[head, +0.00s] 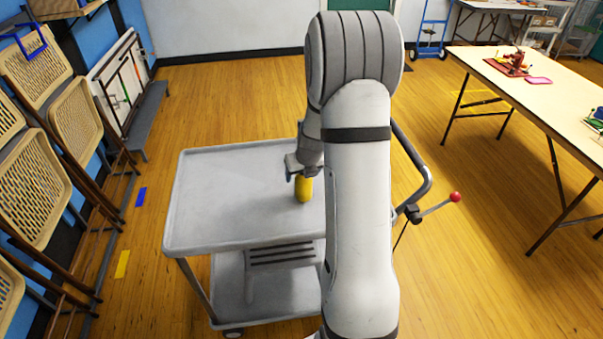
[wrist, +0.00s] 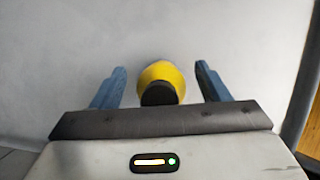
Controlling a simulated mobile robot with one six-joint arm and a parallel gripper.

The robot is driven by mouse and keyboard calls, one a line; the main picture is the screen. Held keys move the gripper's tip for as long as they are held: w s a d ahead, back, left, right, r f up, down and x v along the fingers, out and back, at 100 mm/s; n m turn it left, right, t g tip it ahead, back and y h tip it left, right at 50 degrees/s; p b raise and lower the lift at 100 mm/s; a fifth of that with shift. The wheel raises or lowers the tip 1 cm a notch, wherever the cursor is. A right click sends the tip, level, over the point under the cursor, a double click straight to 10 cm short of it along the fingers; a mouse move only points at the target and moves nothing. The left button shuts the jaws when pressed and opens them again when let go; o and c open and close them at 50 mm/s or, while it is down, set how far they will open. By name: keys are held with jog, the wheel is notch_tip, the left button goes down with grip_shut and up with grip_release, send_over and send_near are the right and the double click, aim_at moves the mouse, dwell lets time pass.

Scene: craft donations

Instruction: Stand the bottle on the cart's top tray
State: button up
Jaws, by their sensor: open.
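A yellow bottle (head: 304,189) stands upright on the cart's grey top tray (head: 225,200), right of the tray's middle. In the wrist view the bottle (wrist: 161,79) shows its yellow body and dark cap from above. My gripper (wrist: 162,80) is open, with one blue finger on each side of the bottle and a visible gap on both sides. In the head view my gripper (head: 295,172) is at the bottle, partly hidden by my arm. My arm also hides the right part of the tray.
The cart has a lower shelf (head: 265,290) and a push handle (head: 418,170) at its right. Folding chairs (head: 40,170) lean along the left wall. A long table (head: 535,90) with craft items stands at the right. The tray's left side is clear.

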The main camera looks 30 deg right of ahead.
jog(key=s+a+r+n+p, duration=0.1)
jog(key=s+a+r+n, duration=0.2)
jog(key=s+r+n, duration=0.35)
jog(key=s+a+r+n, duration=0.3)
jog(key=a+r, duration=0.1)
jog(key=r, duration=0.5)
jog(key=s+a+r+n, duration=0.1)
jog(key=s+a+n, duration=0.3)
jog(key=s+n, duration=0.4)
jog(key=s+a+r+n+g, duration=0.1)
jog(key=s+a+n, duration=0.4)
jog(key=n, duration=1.5)
jog(key=s+r, duration=0.1)
jog(key=s, duration=0.3)
jog(key=shift+s+a+r+g+y, duration=0.2)
jog(key=shift+a+r+g+y, duration=0.05)
jog(key=shift+r+g+y, duration=0.05)
